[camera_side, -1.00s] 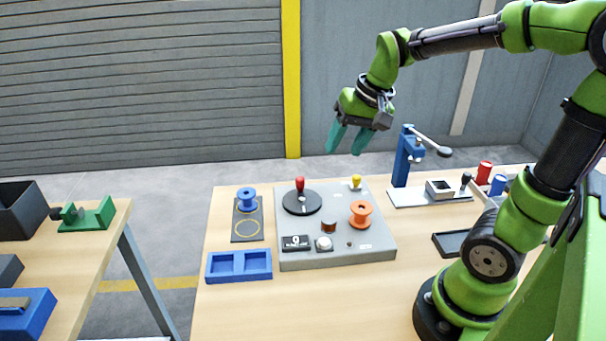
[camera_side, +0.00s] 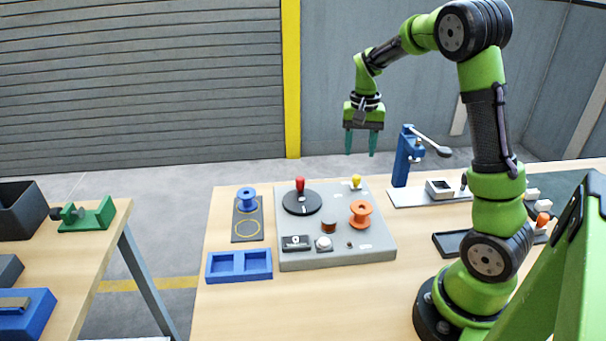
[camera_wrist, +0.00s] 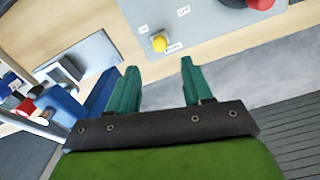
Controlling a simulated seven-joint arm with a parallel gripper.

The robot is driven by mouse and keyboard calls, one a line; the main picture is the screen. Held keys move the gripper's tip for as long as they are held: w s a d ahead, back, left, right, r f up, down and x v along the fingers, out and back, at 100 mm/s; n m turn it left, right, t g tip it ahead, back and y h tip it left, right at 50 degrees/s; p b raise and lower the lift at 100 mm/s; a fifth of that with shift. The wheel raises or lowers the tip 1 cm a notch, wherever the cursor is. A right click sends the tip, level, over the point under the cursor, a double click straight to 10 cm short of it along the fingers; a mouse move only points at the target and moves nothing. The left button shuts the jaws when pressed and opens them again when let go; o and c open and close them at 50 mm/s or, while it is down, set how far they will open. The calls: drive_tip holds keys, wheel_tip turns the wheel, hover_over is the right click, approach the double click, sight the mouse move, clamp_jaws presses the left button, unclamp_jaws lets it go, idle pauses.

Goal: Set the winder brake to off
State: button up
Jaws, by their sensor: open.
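The grey winder panel (camera_side: 290,256) lies on the table. A yellow-topped knob (camera_side: 356,182) stands at its back right edge, with small labels beside it. It also shows in the wrist view (camera_wrist: 159,43), just ahead of the fingertips; the label text is too small to read, so I cannot tell for certain that it is the brake or how it is set. My gripper (camera_side: 361,153) is open and empty, its teal fingers pointing down in the air above the panel's back edge. The wrist view also shows the gripper (camera_wrist: 159,68) with nothing between its fingers.
A red-handled crank (camera_side: 300,184) stands on the panel's black disc, with an orange spool (camera_side: 361,213) to the right. A blue lever press (camera_side: 402,160) stands close to the right of the gripper. A blue spool (camera_side: 247,197) and blue tray (camera_side: 239,267) lie left.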

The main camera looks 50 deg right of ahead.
sight(357, 176)
wheel_tip(357, 176, down, 9)
drive_tip(key=shift+r, duration=0.1)
idle(0.3)
clamp_jaws()
